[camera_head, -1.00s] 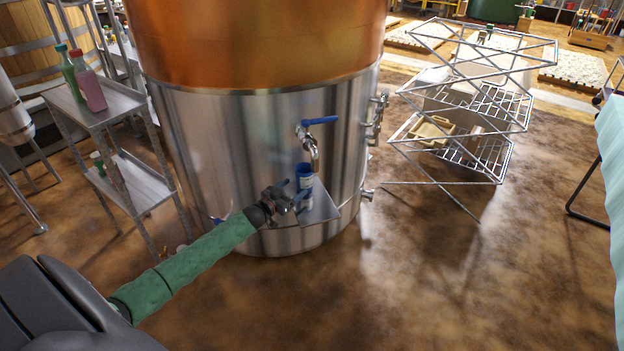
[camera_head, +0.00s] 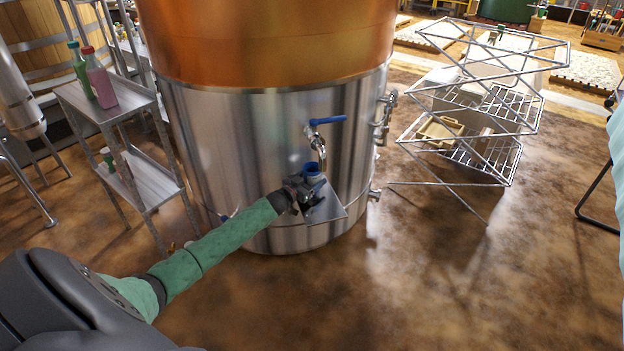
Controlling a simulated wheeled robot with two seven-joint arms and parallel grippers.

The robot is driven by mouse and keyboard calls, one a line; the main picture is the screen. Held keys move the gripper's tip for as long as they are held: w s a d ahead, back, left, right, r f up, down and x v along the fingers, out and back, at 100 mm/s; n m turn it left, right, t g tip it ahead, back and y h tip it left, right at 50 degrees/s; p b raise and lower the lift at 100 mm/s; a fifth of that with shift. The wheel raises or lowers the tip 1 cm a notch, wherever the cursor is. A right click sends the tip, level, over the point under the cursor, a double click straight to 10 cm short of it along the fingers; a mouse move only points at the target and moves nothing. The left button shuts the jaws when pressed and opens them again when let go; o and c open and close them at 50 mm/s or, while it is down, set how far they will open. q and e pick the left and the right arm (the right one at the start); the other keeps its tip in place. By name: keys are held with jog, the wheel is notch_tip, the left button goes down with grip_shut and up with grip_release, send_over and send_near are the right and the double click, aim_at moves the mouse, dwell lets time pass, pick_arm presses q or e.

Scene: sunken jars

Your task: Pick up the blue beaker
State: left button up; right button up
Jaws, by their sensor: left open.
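The blue beaker (camera_head: 312,169) stands on a small metal shelf (camera_head: 328,209) fixed to the front of the big steel and copper tank, below a tap with a blue lever. Its blue rim shows; its lower part is largely hidden by my left gripper. My left gripper (camera_head: 311,189) reaches in from the left on a green-sleeved arm. It is open, with its fingers at the beaker's body. I cannot tell whether the fingers touch it. My right gripper is not in view.
The tap (camera_head: 317,140) hangs just above the beaker, and the tank wall (camera_head: 230,140) is close behind. A metal shelf rack with bottles (camera_head: 102,85) stands at left. A wire rack (camera_head: 470,110) stands at right. The floor in front is clear.

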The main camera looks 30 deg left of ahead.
pick_arm(q)
jog(key=c, duration=0.7)
jog(key=shift+r, duration=0.1)
jog(key=shift+r, duration=0.25)
jog(key=s+a, duration=0.1)
jog(key=s, duration=0.9)
jog(key=s+a, duration=0.1)
jog(key=s, duration=0.5)
jog(key=shift+s+a+r+b, duration=0.1)
jog(key=shift+a+r+b, duration=0.2)
jog(key=shift+a+r, duration=0.05)
jog(key=shift+c, duration=0.2)
jog(key=shift+s+a, duration=0.15)
jog(key=shift+s, duration=0.6)
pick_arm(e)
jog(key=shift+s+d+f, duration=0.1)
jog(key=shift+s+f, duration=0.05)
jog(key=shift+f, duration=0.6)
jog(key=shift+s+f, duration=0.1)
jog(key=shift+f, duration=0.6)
